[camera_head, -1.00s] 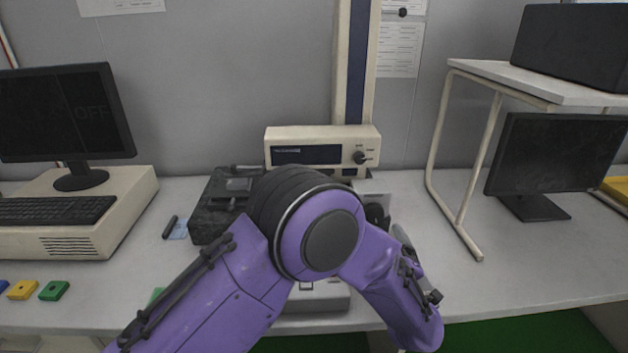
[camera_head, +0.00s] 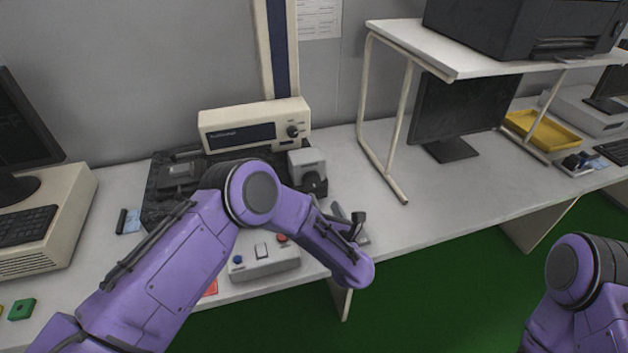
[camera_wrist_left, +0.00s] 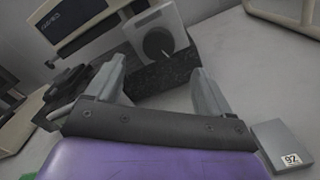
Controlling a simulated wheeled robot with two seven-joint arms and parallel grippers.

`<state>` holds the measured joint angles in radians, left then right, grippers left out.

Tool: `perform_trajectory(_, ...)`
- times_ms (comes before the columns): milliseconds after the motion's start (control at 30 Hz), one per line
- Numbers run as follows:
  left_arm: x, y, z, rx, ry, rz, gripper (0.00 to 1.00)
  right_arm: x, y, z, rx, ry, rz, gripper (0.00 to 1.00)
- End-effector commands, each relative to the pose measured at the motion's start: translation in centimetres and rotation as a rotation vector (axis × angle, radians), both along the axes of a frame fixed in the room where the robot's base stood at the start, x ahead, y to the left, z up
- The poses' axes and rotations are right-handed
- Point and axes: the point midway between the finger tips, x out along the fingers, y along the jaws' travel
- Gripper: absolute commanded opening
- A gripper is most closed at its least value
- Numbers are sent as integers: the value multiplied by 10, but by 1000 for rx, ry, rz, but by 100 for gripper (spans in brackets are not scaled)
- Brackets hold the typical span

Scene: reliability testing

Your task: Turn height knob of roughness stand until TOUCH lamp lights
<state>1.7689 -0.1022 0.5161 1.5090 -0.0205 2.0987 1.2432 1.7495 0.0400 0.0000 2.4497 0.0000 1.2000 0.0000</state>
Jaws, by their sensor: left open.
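The roughness stand has a dark granite base (camera_head: 152,205) with a light grey housing (camera_head: 306,158) at its right end. A dark round knob (camera_head: 315,183) sits on the housing's front; it also shows in the left wrist view (camera_wrist_left: 157,43). My left gripper (camera_head: 347,215) is near the stand's right end, in front of and to the right of the knob. In the left wrist view its two fingers (camera_wrist_left: 159,68) are apart and empty, with the knob beyond them, not touched. My left arm hides part of the stand. I cannot make out a lit TOUCH lamp. My right gripper is out of view.
A beige display unit (camera_head: 230,119) stands behind the base. A control box (camera_head: 262,262) with blue and red buttons lies in front, under my left arm. A grey block labelled 92 (camera_wrist_left: 282,136) lies right of the gripper. A white-legged shelf (camera_head: 410,36) stands at right; bench before it is clear.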

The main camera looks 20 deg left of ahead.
Motion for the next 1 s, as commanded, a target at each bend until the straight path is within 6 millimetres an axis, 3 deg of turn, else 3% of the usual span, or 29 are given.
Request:
perform_trajectory(400, 69, 49, 2, 4, 3, 4, 82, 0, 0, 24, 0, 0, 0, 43)
perform_trajectory(767, 80, 55, 0, 5, 5, 1, 82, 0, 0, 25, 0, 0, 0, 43)
perform_trajectory(800, 80, 55, 0, 5, 5, 1, 79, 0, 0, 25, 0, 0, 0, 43)
perform_trajectory(967, 80, 55, 0, 5, 5, 1, 27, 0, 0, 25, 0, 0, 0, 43)
perform_trajectory(1000, 80, 55, 0, 5, 5, 1, 26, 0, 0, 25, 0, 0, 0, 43)
